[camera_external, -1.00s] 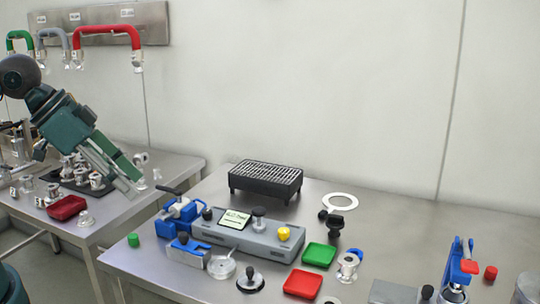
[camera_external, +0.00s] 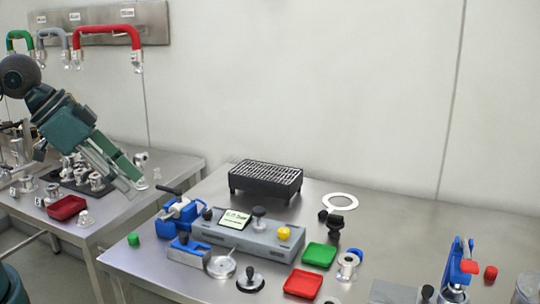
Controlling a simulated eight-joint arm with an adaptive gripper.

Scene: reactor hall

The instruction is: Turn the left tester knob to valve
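The tester is a grey box (camera_external: 220,233) on the near table, with a small lit display (camera_external: 235,219) whose text is too small to read. A black knob (camera_external: 207,213) stands at its left end, a grey-and-dark knob (camera_external: 259,213) to the right of the display, and a yellow knob (camera_external: 284,233) at its right end. Which way the knobs point is too small to tell.
A blue clamp-like device (camera_external: 179,212) stands at the tester's left end, between it and my gripper. A black grill-topped box (camera_external: 265,180) is behind. Green (camera_external: 319,255) and red (camera_external: 303,283) trays lie in front at right. Metal fittings (camera_external: 96,182) crowd the left table.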

